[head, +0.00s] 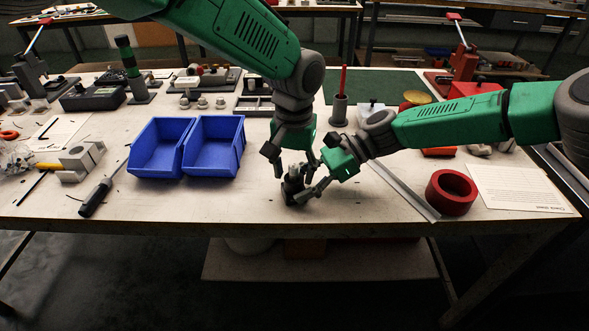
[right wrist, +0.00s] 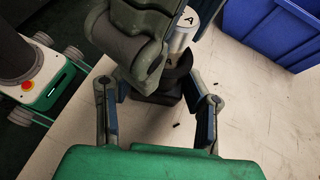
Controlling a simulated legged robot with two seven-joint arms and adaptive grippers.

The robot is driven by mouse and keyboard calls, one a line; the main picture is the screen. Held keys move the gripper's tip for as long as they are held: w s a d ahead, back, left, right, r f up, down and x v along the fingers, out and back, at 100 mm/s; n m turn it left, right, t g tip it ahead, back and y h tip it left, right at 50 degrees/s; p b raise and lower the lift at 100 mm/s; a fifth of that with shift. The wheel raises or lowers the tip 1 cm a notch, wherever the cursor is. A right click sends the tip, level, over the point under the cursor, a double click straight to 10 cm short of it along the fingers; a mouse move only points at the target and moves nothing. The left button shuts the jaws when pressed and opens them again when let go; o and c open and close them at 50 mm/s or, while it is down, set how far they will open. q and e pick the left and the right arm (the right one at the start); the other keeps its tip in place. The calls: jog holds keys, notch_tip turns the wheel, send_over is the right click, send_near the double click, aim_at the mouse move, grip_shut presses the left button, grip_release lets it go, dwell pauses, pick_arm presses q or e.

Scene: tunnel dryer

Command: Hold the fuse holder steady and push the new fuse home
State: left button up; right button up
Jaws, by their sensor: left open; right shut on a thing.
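The dark fuse holder (head: 293,187) stands on the bench near its front edge, right of the blue bins. In the right wrist view a dark block (right wrist: 160,95) has a curved black part around a silver cylinder (right wrist: 182,38) marked A, which looks like the fuse. My right gripper (head: 306,190) is shut on the fuse holder from the right, low down, with its fingers (right wrist: 158,105) on either side. My left gripper (head: 295,167) is open just above the holder, fingers pointing down. It partly hides the holder and cylinder, so I cannot tell how deep the cylinder sits.
Two blue bins (head: 217,163) stand to the left. A red ring (head: 451,192), a metal strip (head: 403,192) and a paper sheet (head: 520,189) lie to the right. A screwdriver (head: 96,197) lies at the left. The bench in front of the bins is clear.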

aim_at(294, 165)
pick_arm(q)
notch_tip(294, 165, up, 12)
dwell(0.5)
pick_arm(e)
jog(key=o, duration=1.1)
